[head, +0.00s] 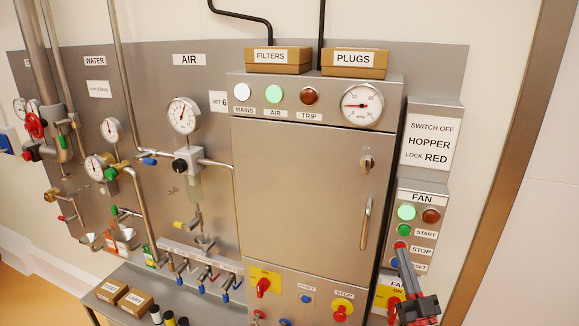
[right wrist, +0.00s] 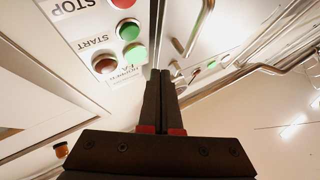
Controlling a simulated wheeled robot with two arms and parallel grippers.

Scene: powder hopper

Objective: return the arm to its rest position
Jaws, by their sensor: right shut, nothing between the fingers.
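My right gripper (head: 402,256) comes in from the lower right of the head view, with its fingers pointing up along the lower part of the fan panel (head: 428,198). The fingers are shut with nothing between them. In the right wrist view the shut dark fingers (right wrist: 160,76) stand in front of the fan panel, which appears upside down. Its START button (right wrist: 130,31), red STOP button (right wrist: 123,3) and lamps show beside the fingertips. I cannot tell whether the tips touch the panel. My left gripper is not in view.
A steel cabinet (head: 297,190) with a door handle (head: 365,222) stands left of the fan panel. A yellow-backed red knob (head: 263,287) and STOP button (head: 341,310) sit below its door. Gauges, pipes and valves fill the left wall. A shelf (head: 190,300) holds boxes and small bottles.

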